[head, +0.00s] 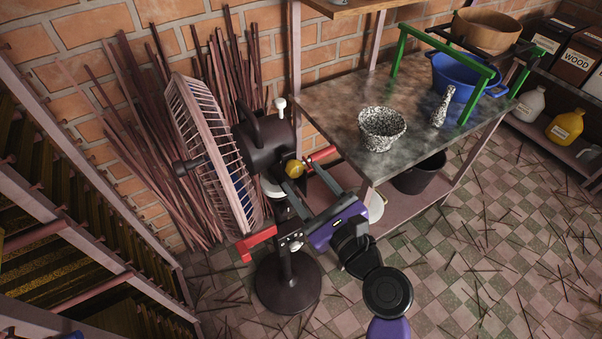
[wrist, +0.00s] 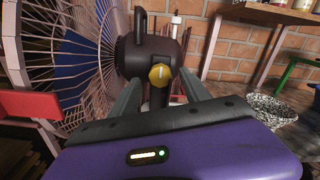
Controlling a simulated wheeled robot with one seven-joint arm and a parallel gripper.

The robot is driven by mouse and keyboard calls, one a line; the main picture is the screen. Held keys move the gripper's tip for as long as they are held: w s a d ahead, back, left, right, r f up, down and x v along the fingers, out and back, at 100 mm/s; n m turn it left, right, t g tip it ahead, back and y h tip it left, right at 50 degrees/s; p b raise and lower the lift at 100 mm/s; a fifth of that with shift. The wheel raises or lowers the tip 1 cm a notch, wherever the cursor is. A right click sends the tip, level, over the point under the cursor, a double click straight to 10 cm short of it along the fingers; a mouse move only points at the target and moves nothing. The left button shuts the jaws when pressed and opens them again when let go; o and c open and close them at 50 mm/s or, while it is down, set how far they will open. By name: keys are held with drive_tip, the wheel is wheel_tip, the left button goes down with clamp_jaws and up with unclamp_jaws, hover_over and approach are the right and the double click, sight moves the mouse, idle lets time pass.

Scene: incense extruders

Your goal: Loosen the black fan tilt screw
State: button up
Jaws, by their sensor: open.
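The fan (head: 215,150) stands at the left in the head view, its round cage facing left and tilted. Its dark motor housing (head: 262,140) also shows in the wrist view (wrist: 145,55). A round tilt screw knob (head: 294,169) sits on the side of the fan's neck. It looks yellow, not black, and is near the centre of the wrist view (wrist: 160,76). My gripper (head: 301,176) is open, its two grey fingers pointing at the knob, one on each side in the picture. I cannot tell whether either finger touches it.
A table (head: 350,110) right of the fan holds a speckled bowl (head: 382,128), a speckled bottle (head: 441,108) and a blue pot (head: 458,78). Incense sticks lean on the brick wall and litter the tiled floor. A rack (head: 60,215) stands at the left.

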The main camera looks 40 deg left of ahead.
drive_tip(key=shift+x, duration=1.05)
clamp_jaws()
